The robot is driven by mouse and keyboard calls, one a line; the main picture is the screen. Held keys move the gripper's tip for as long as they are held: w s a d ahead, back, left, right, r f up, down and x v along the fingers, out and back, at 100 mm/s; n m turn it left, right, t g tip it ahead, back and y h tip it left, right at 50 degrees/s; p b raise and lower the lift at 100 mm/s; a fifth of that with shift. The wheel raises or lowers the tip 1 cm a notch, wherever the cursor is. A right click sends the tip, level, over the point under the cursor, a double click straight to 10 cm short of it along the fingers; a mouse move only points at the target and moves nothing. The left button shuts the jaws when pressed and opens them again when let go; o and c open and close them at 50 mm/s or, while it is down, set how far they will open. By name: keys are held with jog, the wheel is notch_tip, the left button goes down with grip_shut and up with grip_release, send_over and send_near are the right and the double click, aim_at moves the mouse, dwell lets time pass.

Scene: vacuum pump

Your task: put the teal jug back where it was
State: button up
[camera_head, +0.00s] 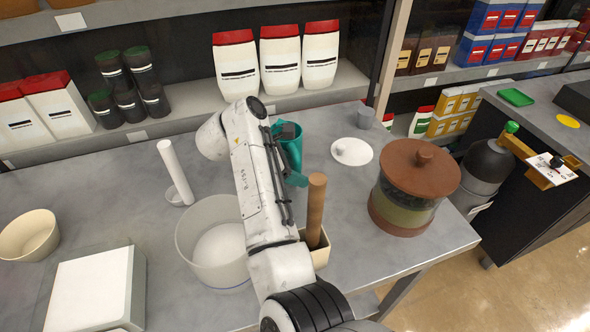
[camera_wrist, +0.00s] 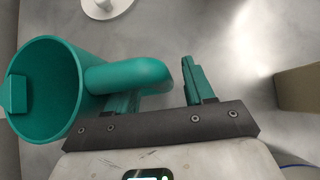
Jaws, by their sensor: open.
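The teal jug (camera_head: 290,150) stands on the grey counter behind my arm in the head view, which hides part of it. In the wrist view the jug (camera_wrist: 45,90) is at the left, its open mouth facing the camera and its handle (camera_wrist: 130,75) reaching right. My gripper (camera_wrist: 162,95) is open, with its teal fingers at the handle. The handle lies over the left finger and its end comes close to the right finger. I cannot tell whether they touch. In the head view my arm mostly hides the gripper.
A white lid (camera_head: 352,152), a grey cup (camera_head: 365,117) and a brown-lidded pot (camera_head: 416,185) stand to the right. A clear bowl (camera_head: 205,250) and a beige holder with a brown rod (camera_head: 316,210) flank my arm. A white upright post (camera_head: 174,172) stands left.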

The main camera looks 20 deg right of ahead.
jog(key=shift+r, duration=0.1)
jog(key=b+v, duration=0.3)
jog(key=v, duration=0.9)
dwell(1.2)
